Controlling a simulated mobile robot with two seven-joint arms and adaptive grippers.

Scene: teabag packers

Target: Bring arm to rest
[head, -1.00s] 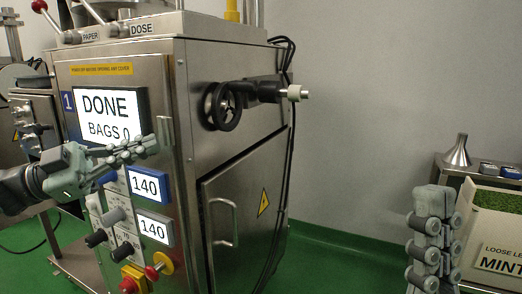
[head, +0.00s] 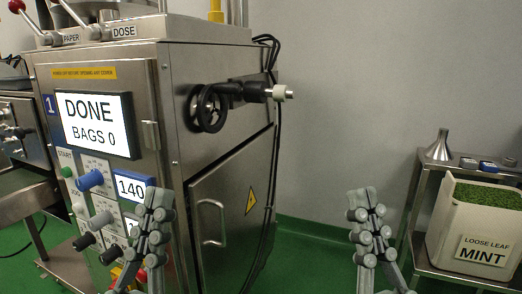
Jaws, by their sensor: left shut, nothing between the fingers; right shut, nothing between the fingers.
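My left gripper (head: 157,206) points upward in front of the lower control panel of the steel packing machine (head: 229,150). Its fingers are shut and empty, and it hides part of the lower readout and knobs. My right gripper (head: 365,205) also points upward, over the green floor right of the machine. It is shut and empty, apart from everything around it. The machine's screen (head: 95,122) reads DONE, BAGS 0. Both forearms run out of the bottom of the view.
A bin (head: 475,225) of green leaf labelled MINT stands on a steel cart (head: 410,215) at the right, with a metal funnel (head: 439,147) behind. A black handwheel (head: 208,108) sticks out from the machine's side. The green floor (head: 315,250) between machine and cart is clear.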

